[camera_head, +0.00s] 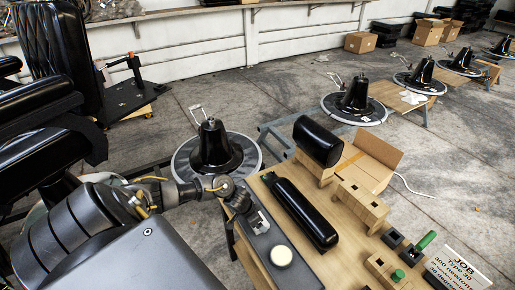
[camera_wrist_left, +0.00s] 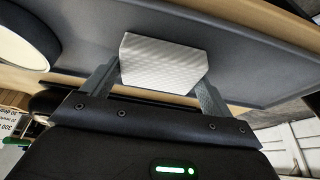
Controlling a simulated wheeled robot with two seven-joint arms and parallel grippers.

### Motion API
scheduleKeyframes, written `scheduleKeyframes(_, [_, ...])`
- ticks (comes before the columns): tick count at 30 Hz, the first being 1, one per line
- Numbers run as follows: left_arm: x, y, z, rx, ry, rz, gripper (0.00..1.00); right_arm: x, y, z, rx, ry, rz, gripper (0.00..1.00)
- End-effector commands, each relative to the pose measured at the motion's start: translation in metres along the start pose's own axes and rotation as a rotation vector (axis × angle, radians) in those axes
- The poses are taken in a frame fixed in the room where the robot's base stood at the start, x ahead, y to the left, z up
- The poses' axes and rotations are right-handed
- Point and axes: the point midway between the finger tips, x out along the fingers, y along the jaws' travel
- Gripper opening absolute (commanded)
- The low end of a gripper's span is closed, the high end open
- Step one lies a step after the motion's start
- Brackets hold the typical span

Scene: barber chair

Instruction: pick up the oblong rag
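The oblong rag (camera_wrist_left: 163,62) is a small whitish block with a quilted texture, lying on a dark grey tray (camera_wrist_left: 245,62). In the head view the rag (camera_head: 260,222) shows small and pale near the upper end of the tray (camera_head: 259,243). My left gripper (camera_head: 247,207) is low over that end of the tray. In the left wrist view the left gripper (camera_wrist_left: 160,82) has its fingers wide apart, one on each side of the rag. Whether they touch it I cannot tell. My right gripper is not in view.
A round cream-topped item (camera_head: 282,256) sits farther down the tray. A long black padded piece (camera_head: 303,213) lies beside it on the wooden table. A wooden holder (camera_head: 360,204) and a black roll (camera_head: 318,141) are to the right. A black cone-shaped base (camera_head: 215,149) stands behind my arm.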

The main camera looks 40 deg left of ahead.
Motion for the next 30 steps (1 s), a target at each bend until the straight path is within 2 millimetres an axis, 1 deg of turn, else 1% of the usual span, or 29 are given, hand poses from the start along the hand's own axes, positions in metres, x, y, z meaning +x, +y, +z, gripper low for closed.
scheduleKeyframes(8, [-0.001,0.000,0.000,0.000,0.000,0.000,0.63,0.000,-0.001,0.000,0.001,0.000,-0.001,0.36])
scheduleKeyframes(11, [-0.005,0.000,-0.003,0.000,0.002,0.000,0.63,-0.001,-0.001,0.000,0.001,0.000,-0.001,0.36])
scheduleKeyframes(14, [-0.013,-0.001,-0.006,0.000,0.002,0.000,0.63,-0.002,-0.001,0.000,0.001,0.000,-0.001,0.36])
scheduleKeyframes(17, [-0.027,0.000,-0.012,0.002,0.003,0.000,0.63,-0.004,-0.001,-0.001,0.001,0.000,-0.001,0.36])
scheduleKeyframes(18, [-0.034,-0.001,-0.012,0.003,0.002,-0.001,0.63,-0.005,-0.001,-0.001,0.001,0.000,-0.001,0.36])
scheduleKeyframes(20, [-0.047,0.001,-0.005,0.004,0.000,-0.001,0.63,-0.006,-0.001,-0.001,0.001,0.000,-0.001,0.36])
scheduleKeyframes(27, [-0.109,0.007,0.013,0.006,-0.001,-0.001,0.63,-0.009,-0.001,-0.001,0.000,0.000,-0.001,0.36])
scheduleKeyframes(28, [-0.111,0.008,0.023,0.005,-0.005,-0.002,0.63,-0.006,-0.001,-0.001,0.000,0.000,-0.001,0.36])
scheduleKeyframes(30, [-0.123,0.011,0.035,0.006,-0.006,-0.001,0.63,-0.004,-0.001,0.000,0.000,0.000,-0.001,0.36])
